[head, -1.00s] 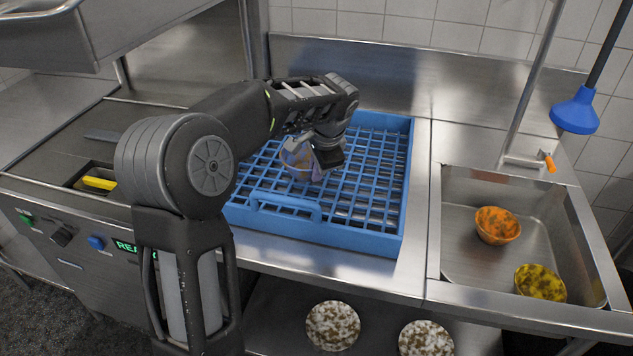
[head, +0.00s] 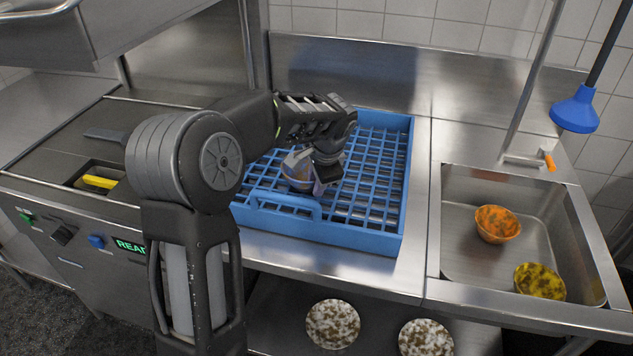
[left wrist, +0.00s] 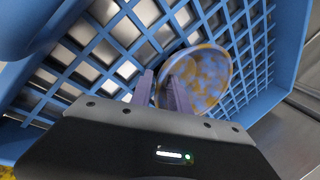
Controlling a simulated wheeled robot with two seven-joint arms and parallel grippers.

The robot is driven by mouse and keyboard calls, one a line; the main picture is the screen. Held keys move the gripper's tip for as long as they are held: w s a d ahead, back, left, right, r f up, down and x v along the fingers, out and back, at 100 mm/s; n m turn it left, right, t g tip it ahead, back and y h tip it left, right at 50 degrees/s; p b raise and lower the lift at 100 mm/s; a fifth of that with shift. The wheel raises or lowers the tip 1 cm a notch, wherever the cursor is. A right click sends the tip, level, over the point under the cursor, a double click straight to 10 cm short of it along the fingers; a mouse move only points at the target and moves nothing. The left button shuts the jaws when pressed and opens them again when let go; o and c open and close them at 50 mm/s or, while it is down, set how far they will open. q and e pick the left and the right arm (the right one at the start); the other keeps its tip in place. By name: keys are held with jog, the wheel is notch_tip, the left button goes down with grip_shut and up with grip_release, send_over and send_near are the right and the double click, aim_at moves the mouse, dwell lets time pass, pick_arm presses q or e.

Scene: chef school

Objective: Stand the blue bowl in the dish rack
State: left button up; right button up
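The blue bowl (head: 295,167), smeared with orange-brown, is at the front left part of the blue dish rack (head: 404,180). My left gripper (head: 318,184) is over the rack with its fingers pointing down at the bowl's side. In the left wrist view the bowl (left wrist: 208,78) is tilted, with its near rim between the two purple fingers of my gripper (left wrist: 161,92). The fingers are close together on that rim. The rack's grid (left wrist: 75,50) lies behind the bowl; whether the bowl touches it is unclear. My right gripper is not in view.
An orange bowl (head: 497,225) and a yellow bowl (head: 540,282) are in the sink (head: 470,262) at right. Two speckled round items (head: 333,325) are below the counter. A blue-headed plunger-like tool (head: 575,110) hangs at right. The rack's right half is free.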

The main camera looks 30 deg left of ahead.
pick_arm(q)
jog(key=shift+o, duration=0.3)
jog(key=shift+r, duration=0.15)
jog(key=v, duration=1.2)
jog(key=shift+b, duration=0.3)
